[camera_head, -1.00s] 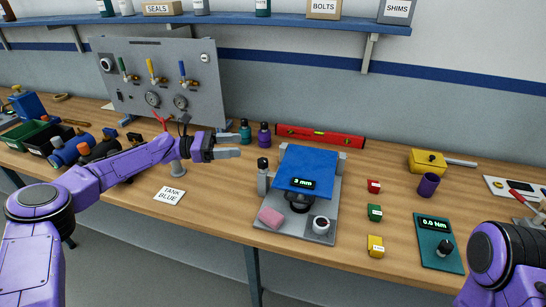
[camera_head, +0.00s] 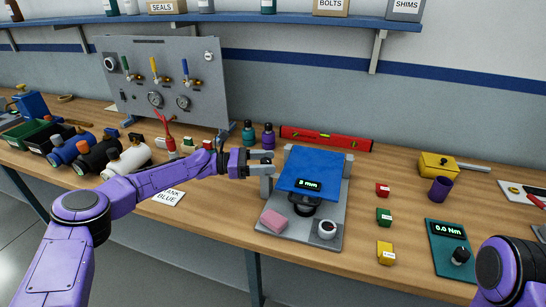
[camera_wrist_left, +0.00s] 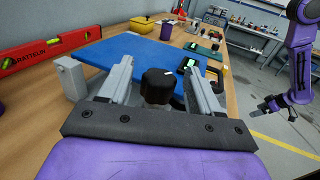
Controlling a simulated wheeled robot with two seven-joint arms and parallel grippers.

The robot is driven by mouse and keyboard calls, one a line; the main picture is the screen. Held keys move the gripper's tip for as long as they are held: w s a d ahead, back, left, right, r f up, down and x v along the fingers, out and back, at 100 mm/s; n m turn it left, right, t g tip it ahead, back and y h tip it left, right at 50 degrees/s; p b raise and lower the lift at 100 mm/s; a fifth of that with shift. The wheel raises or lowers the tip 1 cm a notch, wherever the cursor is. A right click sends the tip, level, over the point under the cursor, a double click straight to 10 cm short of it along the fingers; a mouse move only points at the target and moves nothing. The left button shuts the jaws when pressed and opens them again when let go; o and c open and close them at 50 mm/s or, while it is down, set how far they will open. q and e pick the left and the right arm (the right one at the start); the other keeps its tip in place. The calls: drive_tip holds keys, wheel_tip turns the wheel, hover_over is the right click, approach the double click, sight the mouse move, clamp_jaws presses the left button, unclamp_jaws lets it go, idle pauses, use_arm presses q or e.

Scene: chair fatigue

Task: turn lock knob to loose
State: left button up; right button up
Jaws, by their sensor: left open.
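A black knob with a pale mark on top (camera_wrist_left: 157,85) stands between the two fingers of my left gripper in the left wrist view. The fingers are open, one on each side of the knob; I cannot tell whether they touch it. In the head view my left gripper (camera_head: 264,170) reaches the left edge of the fixture and largely hides the knob. The fixture has a grey base (camera_head: 336,205) and a blue plate (camera_head: 314,165), with a display reading 3 mm (camera_head: 308,184). My right gripper (camera_wrist_left: 270,106) shows small at the right of the wrist view; its opening is unclear.
A pink block (camera_head: 273,220) and a white-rimmed round part (camera_head: 327,230) sit at the fixture's front. A red level (camera_head: 326,138) and two bottles (camera_head: 258,134) stand behind. Red, green and yellow blocks (camera_head: 384,217) and a 0.0 Nm gauge (camera_head: 447,240) lie to the right.

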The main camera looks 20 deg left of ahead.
use_arm(q)
drive_tip(key=shift+x, duration=1.2)
drive_tip(key=c, duration=1)
drive_tip(key=shift+o, duration=0.2)
drive_tip(key=shift+a, duration=0.1)
